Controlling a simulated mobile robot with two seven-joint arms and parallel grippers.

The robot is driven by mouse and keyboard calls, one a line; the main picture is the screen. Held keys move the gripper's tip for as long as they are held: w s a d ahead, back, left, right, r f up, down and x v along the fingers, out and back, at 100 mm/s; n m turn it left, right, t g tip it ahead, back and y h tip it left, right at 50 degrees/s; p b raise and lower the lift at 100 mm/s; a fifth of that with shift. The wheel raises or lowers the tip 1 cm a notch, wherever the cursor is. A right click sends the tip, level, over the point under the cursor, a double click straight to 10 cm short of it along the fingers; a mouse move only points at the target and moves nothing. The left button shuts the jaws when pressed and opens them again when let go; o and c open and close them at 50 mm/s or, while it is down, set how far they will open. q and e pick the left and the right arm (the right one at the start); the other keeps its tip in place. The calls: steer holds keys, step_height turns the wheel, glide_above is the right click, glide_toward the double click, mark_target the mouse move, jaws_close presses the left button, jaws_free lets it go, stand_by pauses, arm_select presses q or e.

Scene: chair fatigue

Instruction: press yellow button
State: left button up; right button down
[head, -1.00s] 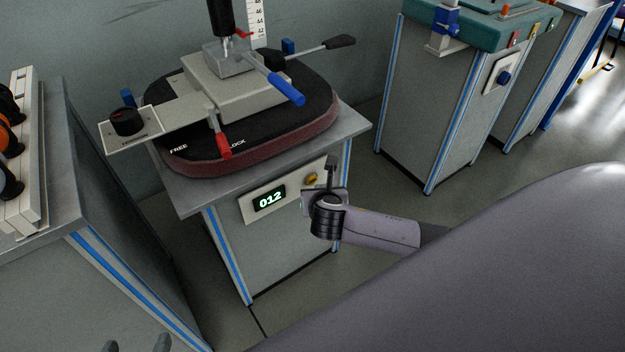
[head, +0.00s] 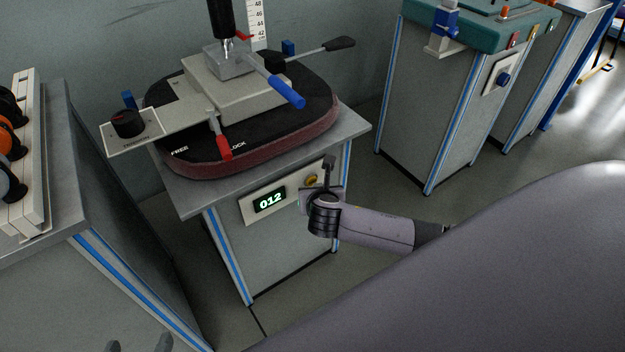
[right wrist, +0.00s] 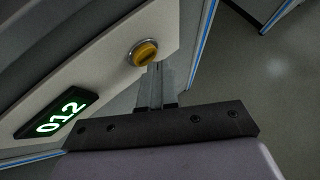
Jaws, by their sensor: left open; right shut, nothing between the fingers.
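The yellow button (head: 312,180) is on the pale front panel of the middle machine, right of the green display (head: 269,200) reading 012. In the right wrist view the yellow button (right wrist: 145,53) sits in a metal ring, just beyond the fingertips. My right gripper (head: 328,163) is beside the button, on its right in the head view. In the right wrist view my right gripper (right wrist: 155,68) has its fingers together and empty. I cannot tell whether they touch the button. My left gripper (head: 138,344) is open at the bottom left edge, mostly out of frame, far from the button.
The machine's tabletop (head: 352,125) juts out above the panel and carries a dark seat cushion (head: 290,135) with levers. A grey cabinet (head: 60,270) stands at the left, another (head: 430,110) at the right. Floor shows between them.

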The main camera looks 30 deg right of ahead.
steer(key=shift+w, duration=0.35)
stand_by(0.6)
steer(key=shift+s+r+p, duration=0.1)
steer(key=shift+p, duration=0.2)
steer(key=shift+s+p, duration=0.65)
steer(key=shift+s, duration=0.05)
steer(key=s+p, duration=0.3)
steer(key=s, duration=0.2)
steer(key=shift+d+p, duration=0.2)
steer(key=shift+p, duration=0.2)
